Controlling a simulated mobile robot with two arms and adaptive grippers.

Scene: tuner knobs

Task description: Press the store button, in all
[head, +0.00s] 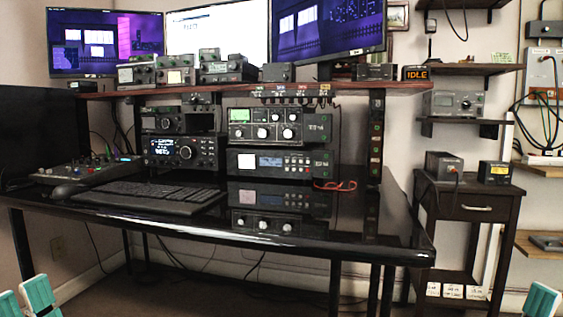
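A black radio unit with a small blue-lit display and a row of small buttons (280,163) stands on the desk, under the shelf. The labels are too small to read, so I cannot tell which button is the store button. My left gripper (24,299) is at the bottom left corner, its two teal fingers apart and empty. My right gripper (541,301) is at the bottom right corner, mostly cut off. Both are far from the units.
The glossy black desk (370,215) carries a keyboard (147,196), a mouse (68,191), a mixer (87,168) and a red cable (335,185). Monitors and small devices stand on the shelf (400,88). A dark side table (468,209) stands right. The desk's front right is clear.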

